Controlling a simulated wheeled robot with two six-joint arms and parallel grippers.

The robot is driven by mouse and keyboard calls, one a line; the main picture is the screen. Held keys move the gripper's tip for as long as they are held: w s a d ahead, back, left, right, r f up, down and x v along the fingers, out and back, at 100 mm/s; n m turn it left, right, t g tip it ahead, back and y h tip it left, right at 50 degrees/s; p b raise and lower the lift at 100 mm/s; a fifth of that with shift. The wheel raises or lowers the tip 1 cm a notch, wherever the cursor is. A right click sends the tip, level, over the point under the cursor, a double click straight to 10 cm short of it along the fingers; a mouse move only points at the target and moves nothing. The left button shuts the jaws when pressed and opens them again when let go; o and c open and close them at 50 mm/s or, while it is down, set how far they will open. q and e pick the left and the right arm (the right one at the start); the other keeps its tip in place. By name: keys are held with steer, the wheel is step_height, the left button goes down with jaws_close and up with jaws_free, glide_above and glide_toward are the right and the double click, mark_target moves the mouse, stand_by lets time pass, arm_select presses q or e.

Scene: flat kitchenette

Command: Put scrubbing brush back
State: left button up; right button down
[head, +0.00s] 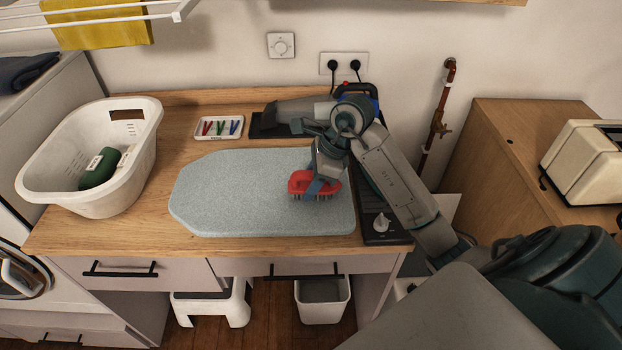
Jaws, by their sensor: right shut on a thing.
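A red scrubbing brush (313,184) with dark bristles pointing down is over the right part of the light blue-grey ironing pad (230,200). My right gripper (322,184) comes down from above and is shut on the brush. I cannot tell whether the bristles touch the pad or hang just above it. My right arm hides part of the counter behind and to the right of the brush. My left gripper is not in view.
A white basket (48,182) with a green bottle (100,168) stands at the left. A small tray of coloured pegs (219,128) and a dark iron rest (262,126) are at the back. A dark panel with a knob (382,228) is at the right. The pad's left half is clear.

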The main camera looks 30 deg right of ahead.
steer(key=shift+f, duration=0.15)
steer(key=c, duration=0.8)
jaws_free()
steer(key=shift+o, duration=0.2)
steer(key=shift+d+r, duration=0.1)
steer(key=shift+r, duration=0.25)
steer(key=b+v, duration=0.2)
steer(key=v, duration=0.8)
steer(key=shift+d+r, duration=0.1)
steer(key=shift+r, duration=0.15)
steer(key=shift+s+d+r+b, duration=0.2)
steer(key=shift+r+b, duration=0.1)
steer(key=shift+r, duration=0.2)
